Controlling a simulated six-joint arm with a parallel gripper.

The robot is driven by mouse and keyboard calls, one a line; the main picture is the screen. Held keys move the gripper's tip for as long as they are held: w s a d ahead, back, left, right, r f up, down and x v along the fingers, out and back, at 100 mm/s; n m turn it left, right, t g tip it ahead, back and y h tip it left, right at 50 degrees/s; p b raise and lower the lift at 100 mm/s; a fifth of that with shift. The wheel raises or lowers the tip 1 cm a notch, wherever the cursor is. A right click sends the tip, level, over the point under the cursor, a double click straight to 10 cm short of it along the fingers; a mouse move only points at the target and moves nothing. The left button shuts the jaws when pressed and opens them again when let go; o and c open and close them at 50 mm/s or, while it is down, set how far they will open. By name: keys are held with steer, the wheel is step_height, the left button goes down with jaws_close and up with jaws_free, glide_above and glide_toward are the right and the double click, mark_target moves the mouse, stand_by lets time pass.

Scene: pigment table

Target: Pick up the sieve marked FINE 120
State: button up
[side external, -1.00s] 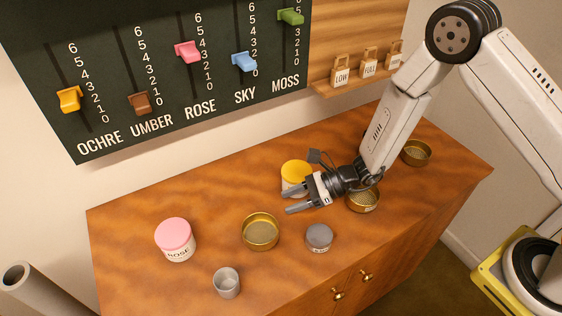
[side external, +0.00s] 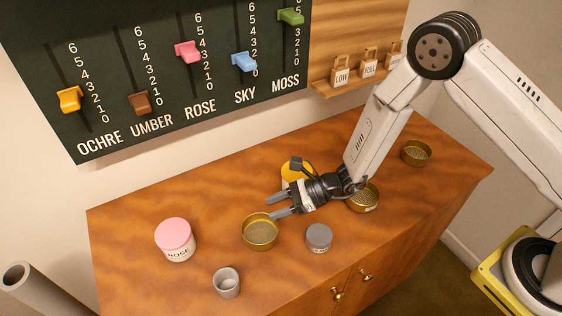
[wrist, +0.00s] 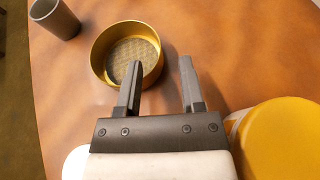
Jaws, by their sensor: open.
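Three brass sieves with mesh bottoms are on the wooden table in the side view. One sieve (side external: 259,233) is at the middle, just left of my gripper (side external: 275,204). Another sieve (side external: 368,201) is behind my wrist, partly hidden by it. The third sieve (side external: 416,153) is at the far right. I cannot read a FINE 120 mark on any of them. In the wrist view, my gripper (wrist: 157,82) is open and empty. Its left finger overlaps the near rim of the middle sieve (wrist: 100,49) in the picture; contact cannot be told.
A yellow-lidded jar (side external: 290,170) stands close beside my gripper; its lid also shows in the wrist view (wrist: 282,142). A grey-lidded jar (side external: 319,236), a pink-lidded ROSE jar (side external: 174,236) and a grey cup (side external: 227,283) stand around the middle sieve. The table's left back is clear.

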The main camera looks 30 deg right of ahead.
mark_target(259, 214)
steer(key=shift+x, duration=2)
steer(key=shift+s, duration=0.1)
jaws_close()
